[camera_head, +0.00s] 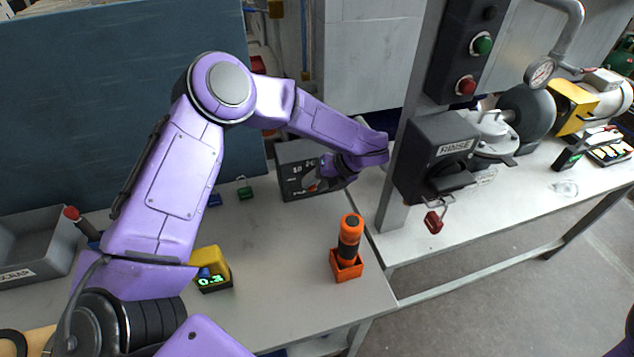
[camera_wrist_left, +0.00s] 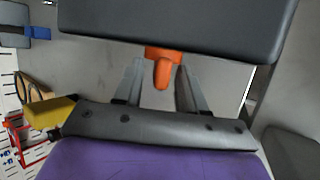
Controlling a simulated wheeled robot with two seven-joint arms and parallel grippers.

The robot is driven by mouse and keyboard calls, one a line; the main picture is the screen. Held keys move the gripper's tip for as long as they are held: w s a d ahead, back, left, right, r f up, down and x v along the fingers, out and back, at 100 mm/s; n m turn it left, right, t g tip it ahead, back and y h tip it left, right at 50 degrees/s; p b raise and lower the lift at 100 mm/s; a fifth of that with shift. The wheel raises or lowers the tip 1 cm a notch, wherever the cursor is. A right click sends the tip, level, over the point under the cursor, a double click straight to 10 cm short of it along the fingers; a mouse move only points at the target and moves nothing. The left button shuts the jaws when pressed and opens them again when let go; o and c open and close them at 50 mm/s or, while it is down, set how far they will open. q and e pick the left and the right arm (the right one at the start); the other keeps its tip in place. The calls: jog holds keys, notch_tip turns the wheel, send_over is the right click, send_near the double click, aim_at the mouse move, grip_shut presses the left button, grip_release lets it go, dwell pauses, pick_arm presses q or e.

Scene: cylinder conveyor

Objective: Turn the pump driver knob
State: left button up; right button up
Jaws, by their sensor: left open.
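My left gripper (camera_head: 326,172) is at the front of the box and hides part of the dial. In the wrist view the open fingers of my left gripper (camera_wrist_left: 160,80) stand one on each side of the knob, with gaps visible. Contact is not visible. My right gripper is out of view.
An orange and black tool (camera_head: 350,235) stands in an orange holder in front. A grey scrap bin (camera_head: 30,240) is at left.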

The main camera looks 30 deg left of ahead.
pick_arm(q)
jog(key=shift+r, duration=0.4)
jog(key=s+d+r+b, duration=0.6)
jog(key=s+d+r, duration=0.1)
jog(key=s+r, duration=0.5)
jog(key=shift+r, duration=0.1)
